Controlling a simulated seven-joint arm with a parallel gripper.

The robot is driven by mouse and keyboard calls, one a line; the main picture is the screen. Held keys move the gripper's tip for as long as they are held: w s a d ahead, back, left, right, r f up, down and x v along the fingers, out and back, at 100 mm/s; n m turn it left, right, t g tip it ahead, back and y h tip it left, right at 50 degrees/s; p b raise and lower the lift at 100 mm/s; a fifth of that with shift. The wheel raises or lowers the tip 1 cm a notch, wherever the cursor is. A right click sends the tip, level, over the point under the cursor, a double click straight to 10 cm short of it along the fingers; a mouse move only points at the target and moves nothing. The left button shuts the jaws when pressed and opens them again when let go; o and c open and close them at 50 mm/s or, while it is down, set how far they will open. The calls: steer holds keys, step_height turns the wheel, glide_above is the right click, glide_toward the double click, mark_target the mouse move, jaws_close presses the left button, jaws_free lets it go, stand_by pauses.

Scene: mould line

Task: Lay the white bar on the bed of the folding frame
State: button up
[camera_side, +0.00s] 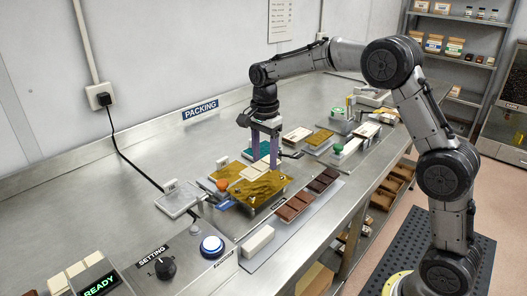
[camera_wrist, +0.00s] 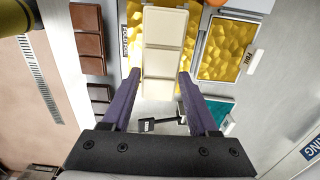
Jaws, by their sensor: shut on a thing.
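The white bar (camera_side: 254,172), a row of cream segments, is held between the fingers of my gripper (camera_side: 266,158). In the wrist view, the white bar (camera_wrist: 163,45) runs up from between the fingertips (camera_wrist: 157,82). The folding frame (camera_side: 262,190) has a gold sheet on its bed and stands under the bar. In the wrist view, gold of the folding frame (camera_wrist: 192,32) shows on both sides of the bar, beside a folding label. The bar overlaps the gold, with its near end past the gold's edge. I cannot tell whether it touches the bed.
Brown bars (camera_side: 293,207) lie on a tray along the front edge, with a white block (camera_side: 257,240) at its near end. A foil tray (camera_wrist: 228,48) and a teal sheet (camera_wrist: 218,108) lie beside the frame.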

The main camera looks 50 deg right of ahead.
mark_target(265, 182)
steer(key=shift+f, duration=2.45)
steer(key=shift+f, duration=0.3)
steer(key=o, duration=1.4)
steer(key=shift+o, duration=0.2)
